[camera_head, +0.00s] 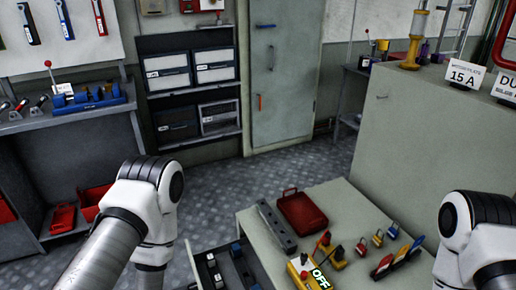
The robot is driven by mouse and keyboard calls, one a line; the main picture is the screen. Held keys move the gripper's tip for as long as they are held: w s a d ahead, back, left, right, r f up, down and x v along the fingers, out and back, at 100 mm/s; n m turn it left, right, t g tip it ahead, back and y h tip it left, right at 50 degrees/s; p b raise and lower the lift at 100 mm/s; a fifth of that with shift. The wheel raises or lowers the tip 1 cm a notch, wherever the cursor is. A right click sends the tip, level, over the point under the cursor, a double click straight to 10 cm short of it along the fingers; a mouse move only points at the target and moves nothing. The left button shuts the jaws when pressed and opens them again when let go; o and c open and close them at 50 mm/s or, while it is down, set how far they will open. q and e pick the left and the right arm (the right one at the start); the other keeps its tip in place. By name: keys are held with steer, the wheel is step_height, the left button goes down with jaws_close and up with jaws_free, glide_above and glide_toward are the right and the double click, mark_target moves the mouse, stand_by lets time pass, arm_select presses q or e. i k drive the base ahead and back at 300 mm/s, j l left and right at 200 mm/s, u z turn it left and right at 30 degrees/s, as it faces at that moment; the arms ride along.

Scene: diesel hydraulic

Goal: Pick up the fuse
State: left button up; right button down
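I cannot identify the fuse with certainty. A yellow cylinder (415,40) with a wide base stands on the grey cabinet at the upper right, beside a white sign (464,75) reading "15 A". Small dark and blue parts (240,262) lie in an open drawer at the bottom, too small to name. My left arm comes in from the lower left and my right arm stands at the right edge. Both grippers are outside the picture, so their state does not show.
A low bench (262,240) holds a red case (302,212), a grey bar (276,226), padlocks (377,238) and a yellow box marked "OFF" (312,278). The tall grey cabinet (430,135) stands behind it at right. Checkered floor (225,190) is clear between bench and left shelf.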

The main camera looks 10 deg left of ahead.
mark_target(211, 257)
steer(key=k+j+u, duration=0.1)
steer(key=k+u, duration=0.25)
steer(key=k+j+u, duration=0.15)
steer(key=u, duration=0.2)
steer(key=z, duration=1.5)
steer(key=j+u, duration=0.1)
steer(key=j, duration=0.4)
steer(key=i+j+u, duration=0.15)
steer(key=j, duration=0.3)
steer(key=j+u, duration=0.1)
steer(key=j, duration=0.4)
steer(key=i+j+u, duration=0.15)
steer(key=j, duration=0.3)
